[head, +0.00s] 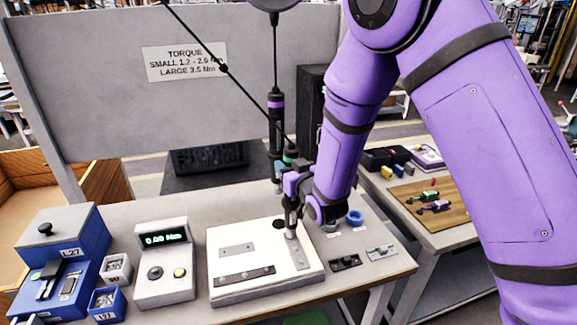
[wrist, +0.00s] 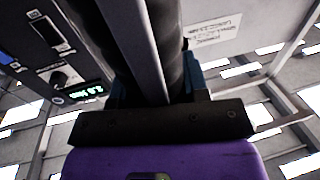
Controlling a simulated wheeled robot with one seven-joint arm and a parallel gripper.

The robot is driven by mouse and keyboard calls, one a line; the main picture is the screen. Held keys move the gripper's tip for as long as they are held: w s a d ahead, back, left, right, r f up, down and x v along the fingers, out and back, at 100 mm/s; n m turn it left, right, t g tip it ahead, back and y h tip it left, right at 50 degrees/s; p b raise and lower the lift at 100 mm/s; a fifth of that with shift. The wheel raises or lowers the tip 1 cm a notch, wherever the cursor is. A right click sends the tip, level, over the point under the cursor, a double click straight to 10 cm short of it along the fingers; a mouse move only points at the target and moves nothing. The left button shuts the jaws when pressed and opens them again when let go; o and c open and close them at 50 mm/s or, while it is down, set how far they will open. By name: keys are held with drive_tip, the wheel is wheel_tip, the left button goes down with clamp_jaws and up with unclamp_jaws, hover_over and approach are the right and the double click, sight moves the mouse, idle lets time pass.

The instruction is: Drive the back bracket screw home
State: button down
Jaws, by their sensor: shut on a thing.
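My gripper (head: 291,190) is shut on a dark screwdriver (head: 290,157) with a green ring, hung on a slanting cable. The tool stands roughly upright; its lower end is over the far end of the right-hand grey bracket (head: 299,256) on a white block (head: 222,238). Whether the bit touches a screw is hidden. A small grey bracket (head: 237,249) lies at the block's back left, and a long dark bracket (head: 244,275) at its front. In the wrist view a dark shaft, seemingly the screwdriver (wrist: 150,45), fills the middle.
A torque display (head: 164,238) reads 0.00 Nm, left of the block. A second screwdriver (head: 276,108) with a purple ring hangs behind. Loose brackets (head: 345,262) and a blue ring (head: 355,217) lie right.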

sight(288, 148)
drive_tip(key=shift+f, duration=0.5)
idle(0.4)
drive_tip(key=shift+r, duration=3.15)
